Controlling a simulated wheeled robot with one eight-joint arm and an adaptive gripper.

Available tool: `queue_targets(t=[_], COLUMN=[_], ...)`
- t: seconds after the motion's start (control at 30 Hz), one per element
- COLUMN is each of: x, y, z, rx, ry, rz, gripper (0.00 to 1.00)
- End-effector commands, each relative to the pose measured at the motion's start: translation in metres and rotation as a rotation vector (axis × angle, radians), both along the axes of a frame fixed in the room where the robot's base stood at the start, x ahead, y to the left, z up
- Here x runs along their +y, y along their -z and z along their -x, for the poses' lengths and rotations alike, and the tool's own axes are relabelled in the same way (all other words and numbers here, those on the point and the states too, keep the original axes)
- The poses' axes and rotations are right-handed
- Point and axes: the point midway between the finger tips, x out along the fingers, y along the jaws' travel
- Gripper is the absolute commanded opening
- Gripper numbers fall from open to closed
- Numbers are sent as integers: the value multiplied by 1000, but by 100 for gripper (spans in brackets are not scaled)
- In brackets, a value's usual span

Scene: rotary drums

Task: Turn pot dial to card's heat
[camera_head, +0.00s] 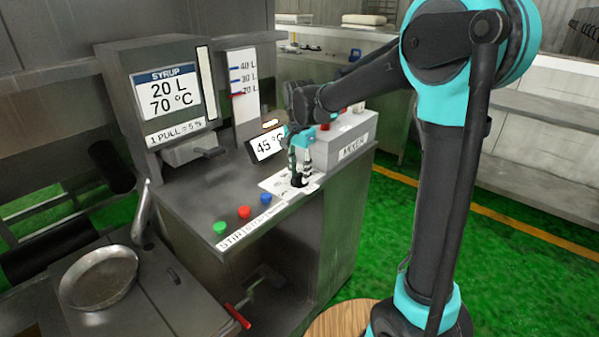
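The card (168,95) on the grey cabinet at the left reads SYRUP, 20 L, 70 °C. A small display (266,144) on the counter reads 45 °C. The dial (298,181) looks like a small dark knob on a white marked plate (271,185) near the counter's right part. My gripper (299,170) points down right over the dial, with its fingertips at or around it. The fingers hide much of the dial and its pointer. I cannot tell whether they touch or grip it.
Green (220,227), red (244,212) and blue (266,198) buttons sit along the counter's front edge. A grey MIXER box (352,135) stands behind my gripper. A level gauge (243,90) stands at the back. A round pan (98,277) and a red-handled crank (238,316) are lower left.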

Motion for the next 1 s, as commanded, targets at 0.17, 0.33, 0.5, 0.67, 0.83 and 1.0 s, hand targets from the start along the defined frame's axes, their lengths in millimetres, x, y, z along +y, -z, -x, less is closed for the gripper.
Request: queue_targets(t=[0.17, 0.33, 0.5, 0.67, 0.83, 1.0], x=[0, 0, 0, 0, 0, 0], y=[0, -4, -27, -61, -93, -113], z=[0, 0, 0, 0, 0, 0], rx=[0, 1, 1, 1, 0, 0], ry=[0, -1, -1, -1, 0, 0], rz=[0, 1, 1, 1, 0, 0], gripper=[36, 36, 36, 36, 36, 36])
